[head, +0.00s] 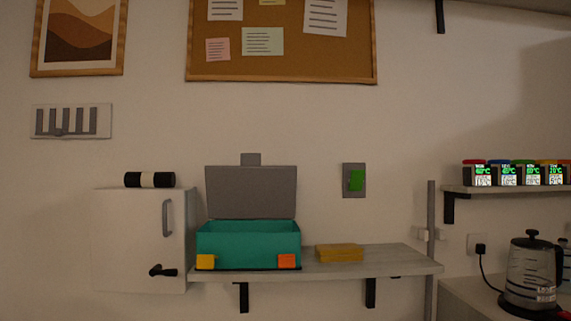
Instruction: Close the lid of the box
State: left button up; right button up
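A teal box (248,246) stands on a grey wall shelf. Its grey lid (251,192) is raised upright at the back, with a small tab (250,159) on its top edge. A yellow latch (206,262) and an orange latch (287,261) sit low on the front of the box. The inside is mostly hidden behind the front wall. Neither of my grippers shows in the head view.
A yellow block (339,253) lies on the shelf (401,259) to the right of the box. A white cabinet (130,235) stands close on the left, with a black-and-white cylinder (150,180) on top. A kettle (531,270) and spice dispensers (508,175) are at right.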

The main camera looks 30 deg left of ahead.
aim_at(250, 190)
jog(key=u, duration=0.25)
jog(key=i, duration=0.85)
jog(key=u, duration=0.9)
